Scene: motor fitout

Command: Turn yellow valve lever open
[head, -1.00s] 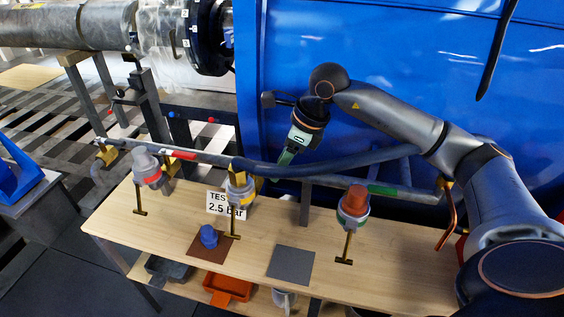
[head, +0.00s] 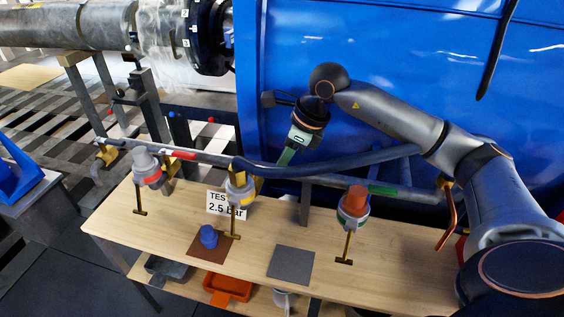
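The yellow-banded valve unit (head: 240,190) hangs from the pipe at the middle of the bench. It has a grey body, a yellow ring and a brass T-shaped rod (head: 235,222) pointing down. A yellow-brass part (head: 258,184) shows just behind it; I cannot tell clearly whether this is the lever, or its angle. My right gripper (head: 285,158) comes in from the right, points down and left, and is above and behind the pipe, up and right of the yellow-banded unit. No contact with the valve shows. My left gripper is out of view.
A red-banded unit (head: 147,167) hangs to the left and an orange-topped, green-banded unit (head: 354,203) to the right. A blue knob (head: 208,236) stands on a brown mat. A grey mat (head: 290,265) lies on the wooden bench (head: 400,275). A blue wall (head: 420,60) stands behind.

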